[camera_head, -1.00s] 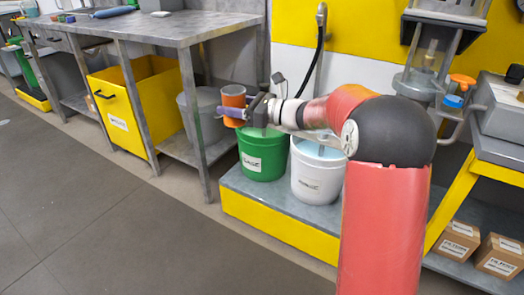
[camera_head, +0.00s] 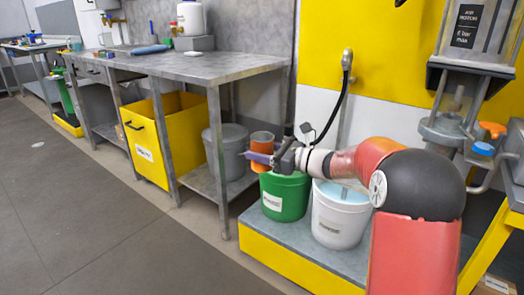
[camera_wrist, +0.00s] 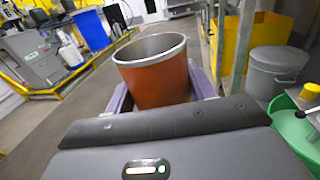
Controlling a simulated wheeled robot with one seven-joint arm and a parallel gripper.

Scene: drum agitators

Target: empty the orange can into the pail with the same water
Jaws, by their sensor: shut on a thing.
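The orange can (camera_head: 262,143) is held upright in the head view, near the upper left of the green pail (camera_head: 287,199). My gripper (camera_head: 258,157) is shut on it, with purple fingers around its sides. In the wrist view, the can (camera_wrist: 157,82) shows a grey inner wall; its contents are hidden. The white pail (camera_head: 340,222) stands right of the green one, with pale blue liquid inside. Both pails carry labels too small to read.
The pails stand on a low yellow-edged platform (camera_head: 282,262). A hose (camera_head: 338,100) hangs on the wall behind. A metal table (camera_head: 200,68) stands left, with a grey bin (camera_head: 228,150) and a yellow bin (camera_head: 180,130) below. The floor at left is clear.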

